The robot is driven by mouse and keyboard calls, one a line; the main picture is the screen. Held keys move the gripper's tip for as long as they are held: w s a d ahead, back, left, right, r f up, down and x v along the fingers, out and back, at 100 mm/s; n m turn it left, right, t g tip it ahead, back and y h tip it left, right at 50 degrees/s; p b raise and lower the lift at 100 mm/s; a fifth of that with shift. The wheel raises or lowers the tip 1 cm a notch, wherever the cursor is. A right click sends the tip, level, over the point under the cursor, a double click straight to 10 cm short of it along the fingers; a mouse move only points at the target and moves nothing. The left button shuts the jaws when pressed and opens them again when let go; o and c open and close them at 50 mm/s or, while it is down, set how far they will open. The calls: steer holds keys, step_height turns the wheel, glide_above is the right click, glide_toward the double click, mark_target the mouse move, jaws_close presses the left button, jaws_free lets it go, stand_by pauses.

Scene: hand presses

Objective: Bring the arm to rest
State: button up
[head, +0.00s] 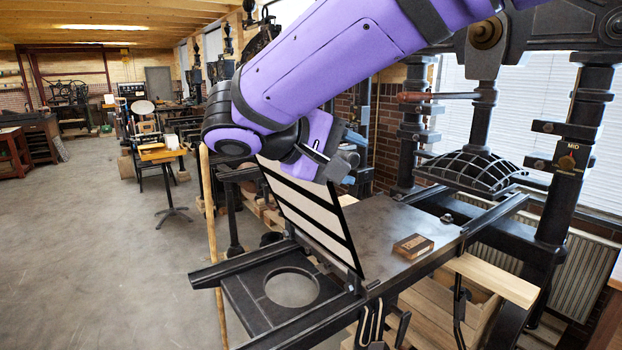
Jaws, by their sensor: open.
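My purple arm reaches in from the upper right and bends down at a dark joint on the left. My gripper (336,163) hangs at the end of it, open, and I see nothing between its fingers. It is close to the upper part of a tilted frame (318,222) with pale panels and black bars, which stands up from the hand press. I cannot tell whether the gripper touches the frame. The dark press bed (372,232) lies to the lower right of the gripper, with a small brown block (412,246) on it.
The press's ribbed platen (478,172) and black columns (574,150) stand at the right. A pale wooden board (490,280) juts out below the bed. A wooden pole (212,240) stands at the left. Open grey floor (100,260) lies further left.

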steer(key=s+d+f+m+g+y, duration=0.1)
steer(key=s+d+g+y, duration=0.15)
steer(key=d, duration=0.65)
steer(key=s+d+m+g+y, duration=0.1)
steer(key=s+d+g+y, duration=0.15)
steer(key=d, duration=0.55)
steer(key=s+d+f+m+t+y, duration=0.2)
steer(key=s+d+y, duration=0.1)
steer(key=s, duration=0.3)
steer(key=s+d+f+m+t+y, duration=0.2)
steer(key=s+d+y, duration=0.1)
steer(key=s+d, duration=0.3)
steer(key=shift+s+f+m+y, duration=0.3)
steer(key=shift+s+f+y, duration=0.1)
steer(key=shift+s, duration=0.35)
